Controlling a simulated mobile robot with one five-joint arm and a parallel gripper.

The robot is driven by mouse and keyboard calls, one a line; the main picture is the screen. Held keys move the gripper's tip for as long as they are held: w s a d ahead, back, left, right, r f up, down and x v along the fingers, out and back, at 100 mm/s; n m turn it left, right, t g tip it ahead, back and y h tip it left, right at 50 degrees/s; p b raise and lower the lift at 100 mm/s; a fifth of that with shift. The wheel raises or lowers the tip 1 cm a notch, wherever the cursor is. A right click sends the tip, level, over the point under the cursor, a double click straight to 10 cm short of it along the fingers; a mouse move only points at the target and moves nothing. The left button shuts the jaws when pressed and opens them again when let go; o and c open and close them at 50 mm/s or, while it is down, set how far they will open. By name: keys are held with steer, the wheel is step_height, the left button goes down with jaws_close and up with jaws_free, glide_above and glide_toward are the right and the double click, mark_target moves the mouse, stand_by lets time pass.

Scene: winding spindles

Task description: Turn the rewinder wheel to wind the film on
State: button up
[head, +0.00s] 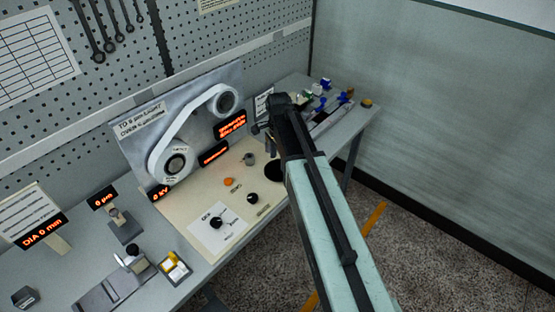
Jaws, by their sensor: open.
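An upright grey panel (133,150) at the back of the bench carries a lower wheel (175,164) and an upper wheel (226,103). A pale film band (184,124) runs between them. I cannot tell which wheel is the rewinder wheel; a dark disc (274,170) on the cream deck is partly hidden by my arm. My gripper (262,129) is small and dark at the arm's far end, to the right of the panel. It is open, appears empty, and seems apart from both wheels.
A cream deck (185,205) holds a dial (217,222), an orange button (228,182) and black knobs. A yellow-topped box (175,267) and small gauges stand at the left. Blue-handled parts (322,87) lie at the bench's far right end. Open floor (440,240) lies right of the bench.

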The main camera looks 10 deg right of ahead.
mark_target(279, 163)
step_height(279, 163, up, 7)
steer(key=p, duration=0.6)
steer(key=shift+f, duration=0.15)
stand_by(0.5)
